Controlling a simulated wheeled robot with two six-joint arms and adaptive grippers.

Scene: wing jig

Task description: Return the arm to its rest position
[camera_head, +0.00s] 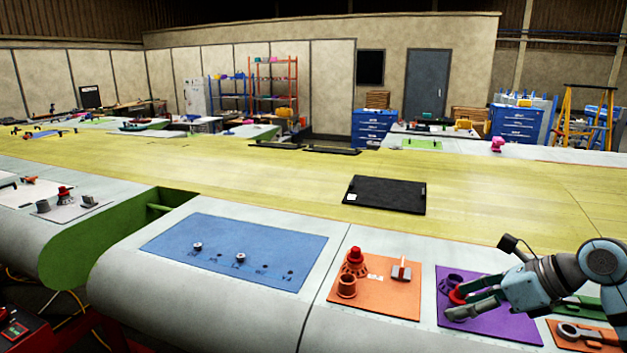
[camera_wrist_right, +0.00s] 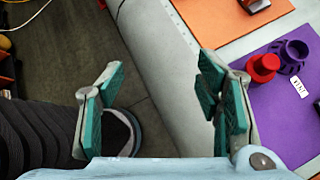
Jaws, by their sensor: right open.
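My right gripper (camera_head: 468,299) is at the lower right of the head view, over the purple mat (camera_head: 510,325) at the wing's front edge. In the right wrist view its two teal-padded fingers (camera_wrist_right: 162,98) stand wide apart with nothing between them. Beyond the gap are the floor and the pale curved wing edge (camera_wrist_right: 155,60). A red knobbed part (camera_wrist_right: 263,68) and a purple flanged part (camera_wrist_right: 293,52) sit on the purple mat, to the right of the fingers and apart from them. My left gripper is not in view.
A blue mat (camera_head: 235,275) carries small pieces. A black tray (camera_head: 385,194) lies on the yellow wing surface (camera_head: 300,180), which is largely clear.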

